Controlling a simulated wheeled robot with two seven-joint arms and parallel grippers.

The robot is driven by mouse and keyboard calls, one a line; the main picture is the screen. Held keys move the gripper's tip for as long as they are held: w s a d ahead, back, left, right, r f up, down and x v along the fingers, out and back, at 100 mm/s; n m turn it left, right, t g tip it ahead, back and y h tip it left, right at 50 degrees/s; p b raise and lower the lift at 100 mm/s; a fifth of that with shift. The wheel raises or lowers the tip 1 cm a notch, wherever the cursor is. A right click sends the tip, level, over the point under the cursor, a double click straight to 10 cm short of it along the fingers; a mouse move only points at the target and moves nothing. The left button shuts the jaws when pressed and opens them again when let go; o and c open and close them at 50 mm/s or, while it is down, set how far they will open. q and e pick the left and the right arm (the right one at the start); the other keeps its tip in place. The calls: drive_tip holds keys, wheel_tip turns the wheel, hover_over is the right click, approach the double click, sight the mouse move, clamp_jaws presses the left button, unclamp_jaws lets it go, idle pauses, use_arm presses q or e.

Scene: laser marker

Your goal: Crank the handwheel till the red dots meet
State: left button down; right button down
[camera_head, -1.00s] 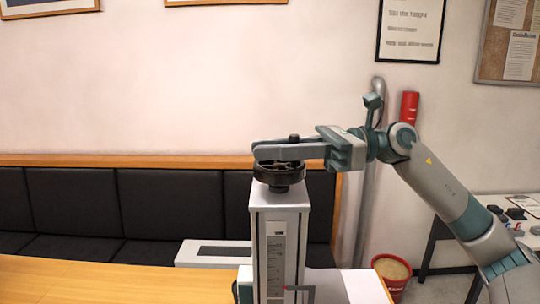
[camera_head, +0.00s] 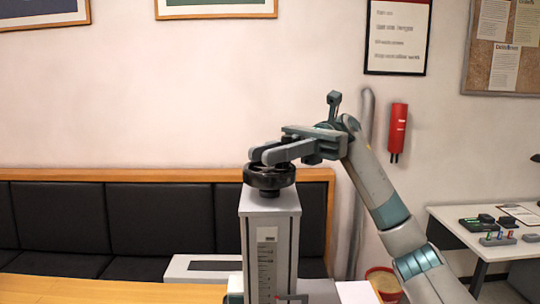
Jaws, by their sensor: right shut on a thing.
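The black handwheel (camera_head: 270,179) sits on top of a grey metal column (camera_head: 268,205) standing at the table. The column's front carries a scale plate (camera_head: 266,262), with a small reddish part at the bottom edge of the view. I cannot make out the red dots. My right gripper (camera_head: 274,152) comes in from the right, just above the wheel, with its fingers shut around the wheel's crank knob, which they hide. My left gripper is not in view.
A wooden table (camera_head: 110,291) runs along the front, with a pale box (camera_head: 200,268) left of the column. A black bench (camera_head: 145,220) lines the wall. A side table (camera_head: 500,246) with small items and a red bucket (camera_head: 381,276) stand at right.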

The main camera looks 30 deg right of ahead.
idle(0.3)
drive_tip(key=c, duration=1.7)
unclamp_jaws()
drive_tip(key=shift+o, duration=0.2)
drive_tip(key=shift+w+d, duration=0.1)
drive_tip(key=shift+d, duration=0.05)
drive_tip(key=shift+w+d+f+b, duration=0.15)
drive_tip(key=shift+d+b, duration=0.25)
drive_tip(key=shift+d, duration=0.2)
drive_tip(key=b+v, duration=0.2)
drive_tip(key=v, duration=1.4)
drive_tip(key=shift+b, duration=0.4)
